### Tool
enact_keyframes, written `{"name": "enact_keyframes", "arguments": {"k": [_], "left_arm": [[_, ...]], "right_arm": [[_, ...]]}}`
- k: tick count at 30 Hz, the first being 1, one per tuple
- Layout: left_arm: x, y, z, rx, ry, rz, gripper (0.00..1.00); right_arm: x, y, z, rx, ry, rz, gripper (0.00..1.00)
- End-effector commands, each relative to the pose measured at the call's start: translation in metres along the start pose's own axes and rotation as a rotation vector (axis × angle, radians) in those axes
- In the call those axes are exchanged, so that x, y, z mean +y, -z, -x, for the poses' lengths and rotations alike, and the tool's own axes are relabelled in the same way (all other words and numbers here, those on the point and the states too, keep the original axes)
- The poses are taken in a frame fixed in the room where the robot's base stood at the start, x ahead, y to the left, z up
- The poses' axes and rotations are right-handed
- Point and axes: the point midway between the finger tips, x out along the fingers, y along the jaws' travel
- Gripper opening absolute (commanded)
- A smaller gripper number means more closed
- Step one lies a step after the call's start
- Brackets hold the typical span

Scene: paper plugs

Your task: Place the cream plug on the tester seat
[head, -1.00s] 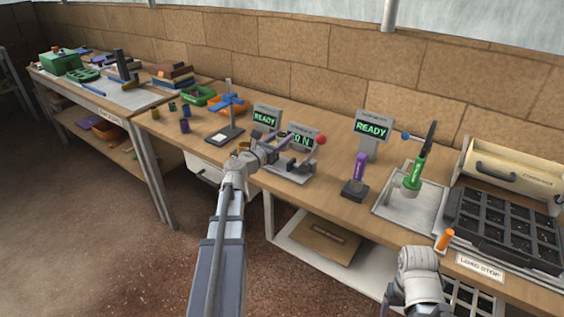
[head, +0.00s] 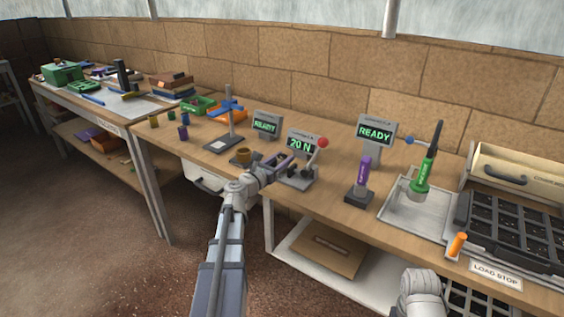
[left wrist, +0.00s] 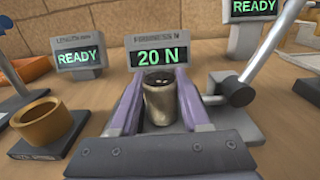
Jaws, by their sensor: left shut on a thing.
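The cream plug (left wrist: 160,98) stands upright between the purple fingers of my left gripper (left wrist: 158,100) in the left wrist view, and the gripper is shut on it. In the head view my left gripper (head: 286,163) is at the hardness tester (head: 300,146), whose screen reads 20 N. The tester screen also shows in the left wrist view (left wrist: 158,55), just behind the plug. The seat under the plug is hidden, so I cannot tell whether the plug touches it. My right gripper is out of view.
The tester's lever has a red knob (head: 323,142), close right of my left gripper. A brown cup-shaped piece (left wrist: 42,124) sits on a dark base to the left. A purple tool (head: 363,173) stands to the right, before a green tool (head: 424,172) and black tray (head: 510,227).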

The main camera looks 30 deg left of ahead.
Motion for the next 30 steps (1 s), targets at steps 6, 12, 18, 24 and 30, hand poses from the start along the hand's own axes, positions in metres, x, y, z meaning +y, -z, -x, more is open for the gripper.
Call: {"name": "enact_keyframes", "arguments": {"k": [6,12,18,24,30], "left_arm": [[0.000,0.003,0.000,0.000,0.000,0.000,0.52],[0.000,0.003,0.000,0.000,0.000,0.000,0.75],[0.000,0.003,0.000,0.000,0.000,0.000,0.77],[-0.001,0.000,0.008,0.000,-0.001,0.000,0.77],[-0.002,0.000,0.049,0.000,-0.003,0.000,0.77]], "right_arm": [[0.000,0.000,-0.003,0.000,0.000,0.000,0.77],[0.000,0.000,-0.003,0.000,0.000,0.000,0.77],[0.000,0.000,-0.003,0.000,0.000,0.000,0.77],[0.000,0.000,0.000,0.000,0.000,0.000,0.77],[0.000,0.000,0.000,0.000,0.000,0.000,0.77]]}}
